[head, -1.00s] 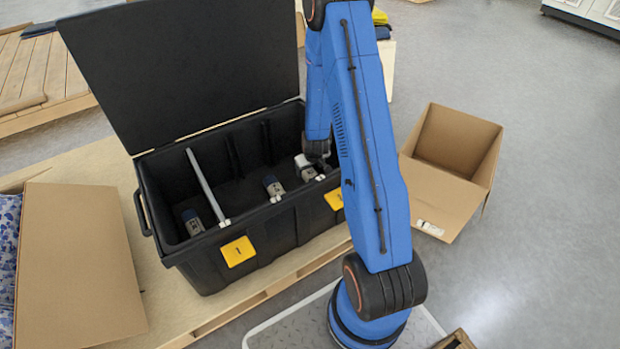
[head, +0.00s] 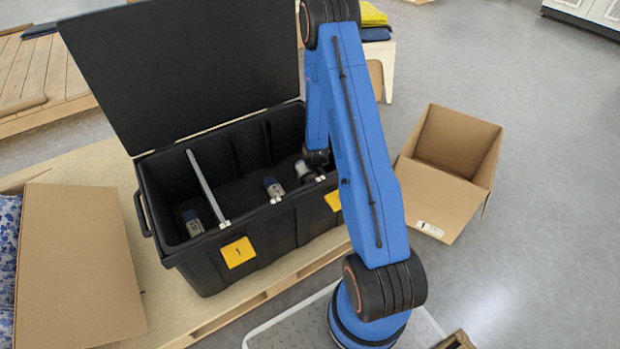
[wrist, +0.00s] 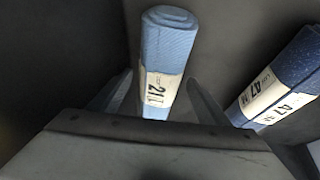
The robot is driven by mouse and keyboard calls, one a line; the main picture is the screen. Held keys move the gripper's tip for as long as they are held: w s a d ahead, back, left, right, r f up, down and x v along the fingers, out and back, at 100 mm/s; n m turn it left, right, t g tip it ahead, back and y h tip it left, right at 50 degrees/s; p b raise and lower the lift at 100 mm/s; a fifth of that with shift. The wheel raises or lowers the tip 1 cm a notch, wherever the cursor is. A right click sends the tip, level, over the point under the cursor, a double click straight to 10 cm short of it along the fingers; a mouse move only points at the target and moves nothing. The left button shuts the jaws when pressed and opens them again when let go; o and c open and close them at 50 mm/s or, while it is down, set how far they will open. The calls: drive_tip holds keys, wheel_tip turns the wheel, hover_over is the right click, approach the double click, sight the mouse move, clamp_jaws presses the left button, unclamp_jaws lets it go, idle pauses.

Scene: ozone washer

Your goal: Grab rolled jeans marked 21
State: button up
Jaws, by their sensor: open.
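The rolled jeans marked 21 (wrist: 168,45) are a light blue roll with a white label band in the wrist view, standing out between the two fingers of my gripper (wrist: 157,84). The gripper is open, with a finger on each side of the roll and visible gaps. A darker blue roll marked 47 (wrist: 280,80) lies to the right, outside the right finger. In the head view my gripper is down in the black bin (head: 270,225), mostly hidden by my blue arm. A roll (head: 302,168) shows beside it; its number is unreadable there.
Other rolls (head: 273,187) lie in the bin, and a light divider bar (head: 205,185) crosses it. The bin's lid (head: 190,65) stands open behind. An open cardboard box (head: 445,200) sits on the floor at right, another carton (head: 80,265) at left on the pallet.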

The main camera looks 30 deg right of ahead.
drive_tip(key=c, duration=1.4)
drive_tip(key=shift+c, duration=0.2)
drive_tip(key=shift+r, duration=0.1)
